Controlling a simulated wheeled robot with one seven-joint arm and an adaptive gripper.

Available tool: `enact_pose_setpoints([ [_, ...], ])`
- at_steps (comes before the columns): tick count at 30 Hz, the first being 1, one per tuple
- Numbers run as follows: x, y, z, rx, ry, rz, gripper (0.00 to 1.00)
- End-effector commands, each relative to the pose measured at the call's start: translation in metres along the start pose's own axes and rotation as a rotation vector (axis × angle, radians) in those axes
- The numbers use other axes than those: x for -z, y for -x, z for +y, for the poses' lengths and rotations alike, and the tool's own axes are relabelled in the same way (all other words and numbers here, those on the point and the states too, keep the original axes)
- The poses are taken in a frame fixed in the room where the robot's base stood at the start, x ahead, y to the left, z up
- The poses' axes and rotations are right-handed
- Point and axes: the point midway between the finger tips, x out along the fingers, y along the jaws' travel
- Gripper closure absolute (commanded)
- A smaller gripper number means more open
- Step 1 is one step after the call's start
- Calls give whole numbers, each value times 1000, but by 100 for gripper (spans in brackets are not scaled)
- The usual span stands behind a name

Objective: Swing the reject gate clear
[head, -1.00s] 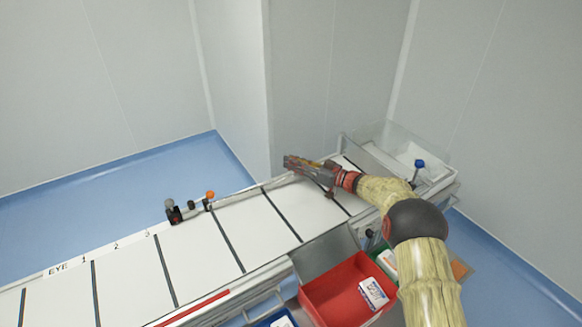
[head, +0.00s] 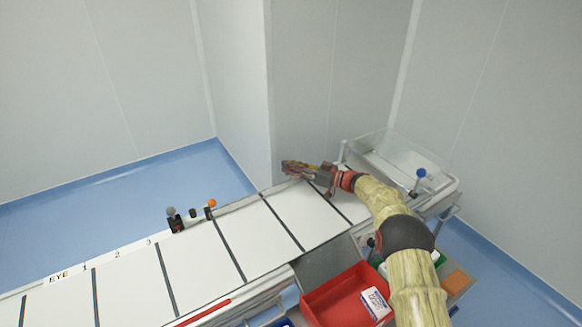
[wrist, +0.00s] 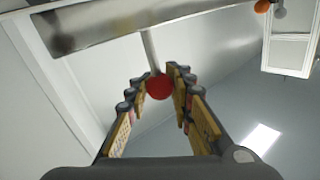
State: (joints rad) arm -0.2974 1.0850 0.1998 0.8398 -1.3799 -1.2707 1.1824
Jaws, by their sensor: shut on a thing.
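In the wrist view a red ball knob (wrist: 159,87) on a thin metal rod (wrist: 151,50) sits between the fingertips of my gripper (wrist: 157,88). The fingers are shut on the knob. The rod runs to a long metal bar (wrist: 140,22) across the top of that view, which looks like the reject gate. In the head view my gripper (head: 292,168) is at the far edge of the white conveyor (head: 225,246), toward its right end. The knob and the gate cannot be made out there behind the gripper and arm.
A red tray (head: 335,300) stands at the near side. Grey and orange knobs (head: 211,203) stand along the far edge. Walls are close behind.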

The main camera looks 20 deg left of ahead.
Motion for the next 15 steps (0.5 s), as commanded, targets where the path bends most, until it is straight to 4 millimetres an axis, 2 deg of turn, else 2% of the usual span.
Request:
enact_pose_setpoints([
  [1,5,0,2,-7,5,5,77],
  [11,3,1,2,-4,3,3,59],
  [15,2,1,1,-3,2,2,59],
])
